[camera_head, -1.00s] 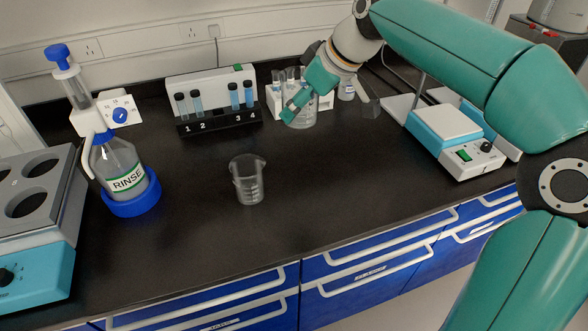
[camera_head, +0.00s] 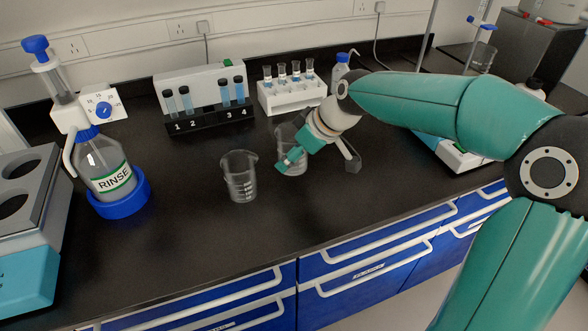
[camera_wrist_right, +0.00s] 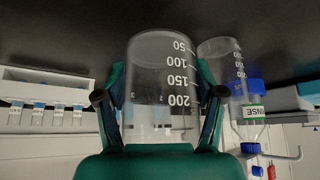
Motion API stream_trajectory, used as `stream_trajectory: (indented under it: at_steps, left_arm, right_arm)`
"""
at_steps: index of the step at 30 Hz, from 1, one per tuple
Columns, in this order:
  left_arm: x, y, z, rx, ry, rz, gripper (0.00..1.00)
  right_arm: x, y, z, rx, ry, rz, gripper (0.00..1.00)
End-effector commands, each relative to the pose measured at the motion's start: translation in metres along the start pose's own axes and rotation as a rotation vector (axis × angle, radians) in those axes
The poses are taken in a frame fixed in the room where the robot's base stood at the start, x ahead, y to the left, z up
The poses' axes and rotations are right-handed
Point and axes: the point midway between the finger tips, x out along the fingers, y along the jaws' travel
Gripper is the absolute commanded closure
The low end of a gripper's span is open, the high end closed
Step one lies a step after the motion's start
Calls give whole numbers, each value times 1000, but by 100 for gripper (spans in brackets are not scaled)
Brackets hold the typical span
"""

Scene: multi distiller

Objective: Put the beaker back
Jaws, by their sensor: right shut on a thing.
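My right gripper (camera_head: 284,164) is shut on a clear glass beaker (camera_head: 293,140), which is upright near the middle of the bench. In the right wrist view, which is upside down, the gripper's fingers (camera_wrist_right: 160,104) press both sides of the held beaker (camera_wrist_right: 160,72), and its graduations show. I cannot tell whether its base touches the bench. A second clear beaker (camera_head: 239,178) stands upright on the bench, left of the held one and apart from it. It also shows in the right wrist view (camera_wrist_right: 216,60). My left gripper is not in view.
A RINSE bottle (camera_head: 108,172) with a blue base stands at left. A numbered cuvette rack (camera_head: 208,119) and a white vial rack (camera_head: 293,96) stand behind. A teal and white device (camera_head: 450,150) is partly hidden by my right arm. The front middle bench is clear.

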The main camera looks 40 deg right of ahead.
Motion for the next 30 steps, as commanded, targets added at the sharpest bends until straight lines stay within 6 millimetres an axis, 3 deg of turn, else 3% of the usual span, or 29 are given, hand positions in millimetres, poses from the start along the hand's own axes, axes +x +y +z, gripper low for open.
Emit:
stream_trajectory:
  at_steps: [10, 22, 23, 27, 30]
  left_arm:
    - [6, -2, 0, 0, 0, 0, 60]
    - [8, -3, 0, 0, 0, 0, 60]
    - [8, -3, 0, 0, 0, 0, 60]
    - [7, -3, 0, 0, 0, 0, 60]
    - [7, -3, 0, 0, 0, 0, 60]
  right_arm:
    - [33, 0, 22, 1, -2, -1, 75]
    - [38, 0, 25, 1, 0, 1, 75]
    - [38, 0, 25, 1, -1, 0, 30]
    - [37, 0, 25, 1, -1, 0, 6]
    - [37, 0, 25, 1, -1, 0, 6]
